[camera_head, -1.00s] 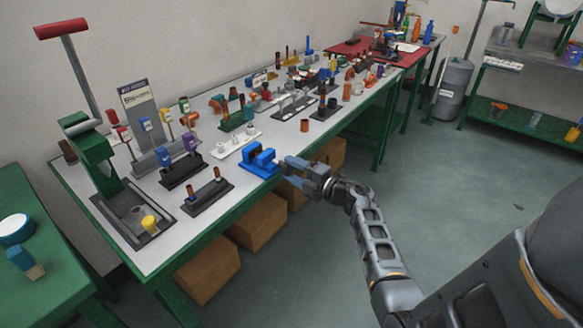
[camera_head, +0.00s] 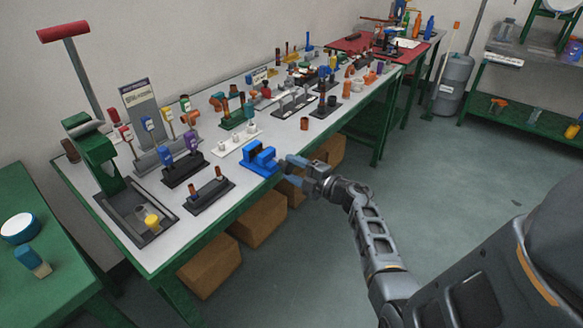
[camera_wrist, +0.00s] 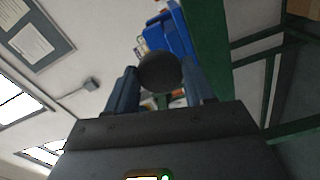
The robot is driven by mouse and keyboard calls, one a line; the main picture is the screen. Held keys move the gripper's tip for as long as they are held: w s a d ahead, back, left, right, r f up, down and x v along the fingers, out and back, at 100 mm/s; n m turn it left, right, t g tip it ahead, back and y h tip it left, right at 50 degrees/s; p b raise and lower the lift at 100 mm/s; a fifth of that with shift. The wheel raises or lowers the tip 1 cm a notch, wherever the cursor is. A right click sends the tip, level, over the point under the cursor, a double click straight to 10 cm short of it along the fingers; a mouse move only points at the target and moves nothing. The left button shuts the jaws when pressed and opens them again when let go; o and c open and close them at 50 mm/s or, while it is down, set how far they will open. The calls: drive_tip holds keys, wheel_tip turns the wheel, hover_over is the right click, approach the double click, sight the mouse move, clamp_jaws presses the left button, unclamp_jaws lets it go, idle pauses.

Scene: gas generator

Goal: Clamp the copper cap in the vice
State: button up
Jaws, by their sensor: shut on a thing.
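The blue vice (camera_head: 259,161) stands at the front edge of the long workbench. It also shows in the wrist view (camera_wrist: 178,38), just beyond my fingers. My gripper (camera_head: 285,167) is at the vice's right side, over the bench edge. In the wrist view, my gripper (camera_wrist: 160,85) has its two blue-grey fingers on either side of a dark round piece (camera_wrist: 160,72), shut on it. I cannot tell whether that piece is the copper cap or a part of the vice. A copper-brown cup-shaped piece (camera_head: 304,124) stands on the bench behind. The inside of the vice jaws is not clear.
A black stand with two copper-coloured pieces (camera_head: 208,194) and a white holder (camera_head: 237,143) are left of the vice. Cardboard boxes (camera_head: 258,218) sit under the bench. The floor (camera_head: 440,180) right of the bench is clear.

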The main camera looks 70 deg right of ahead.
drive_tip(key=shift+m+p, duration=1.3)
drive_tip(key=shift+m, duration=0.1)
idle(0.3)
drive_tip(key=o, duration=1.1)
drive_tip(key=shift+c, duration=0.2)
drive_tip(key=shift+f, duration=0.1)
drive_tip(key=shift+f+n+b, duration=0.1)
drive_tip(key=shift+n+b, duration=0.3)
drive_tip(key=shift+b, duration=0.15)
drive_tip(key=shift+n+b, duration=0.95)
drive_tip(key=shift+n, duration=0.25)
drive_tip(key=shift+n+b, duration=0.75)
drive_tip(key=shift+n, duration=0.25)
drive_tip(key=shift+r+n, duration=0.2)
drive_tip(key=shift+n, duration=0.1)
